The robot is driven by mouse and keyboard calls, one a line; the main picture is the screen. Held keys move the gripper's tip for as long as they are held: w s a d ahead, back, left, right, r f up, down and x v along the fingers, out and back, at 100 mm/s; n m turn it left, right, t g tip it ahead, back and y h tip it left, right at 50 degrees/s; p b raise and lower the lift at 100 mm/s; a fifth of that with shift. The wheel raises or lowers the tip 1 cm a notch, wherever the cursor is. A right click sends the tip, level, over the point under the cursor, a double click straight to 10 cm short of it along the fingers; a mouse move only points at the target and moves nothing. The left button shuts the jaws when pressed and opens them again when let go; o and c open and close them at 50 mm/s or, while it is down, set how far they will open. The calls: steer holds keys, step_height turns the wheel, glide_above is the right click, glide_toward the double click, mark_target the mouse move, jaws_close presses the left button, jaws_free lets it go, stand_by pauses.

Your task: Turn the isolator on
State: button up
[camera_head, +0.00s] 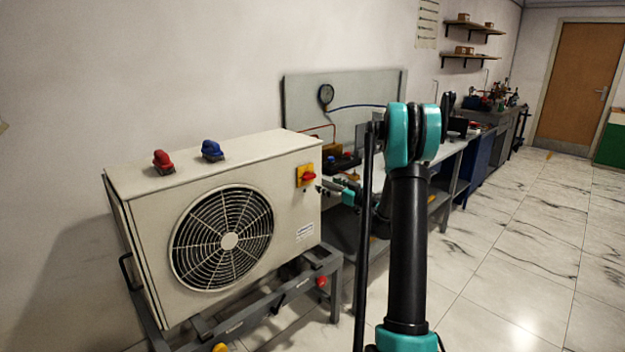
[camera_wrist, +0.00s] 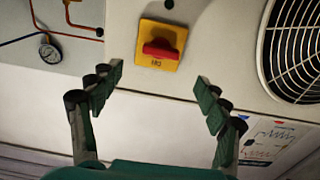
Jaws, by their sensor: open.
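The isolator (camera_head: 306,175) is a yellow plate with a red handle on the front of the cream fan unit, right of the fan grille. In the wrist view the isolator (camera_wrist: 161,46) is at top centre, seen upside down. Its red handle (camera_wrist: 160,49) lies roughly crosswise, with small, hard-to-read lettering beside it. My gripper (camera_head: 330,187) is just right of the isolator in the head view. In the wrist view my gripper (camera_wrist: 158,82) is open and empty, its green-padded fingers spread either side below the plate. They do not touch the handle.
The fan grille (camera_head: 222,238) is beside the isolator. Red (camera_head: 163,161) and blue (camera_head: 211,150) valve-like parts sit on top of the unit. A gauge (camera_head: 326,96) with pipes is on a panel behind. A workbench runs along the wall; the floor at right is clear.

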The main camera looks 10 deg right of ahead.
mark_target(311, 177)
steer(key=x, duration=0.9)
steer(key=shift+w+a, duration=0.1)
steer(key=shift+a, duration=0.05)
steer(key=c, duration=1.2)
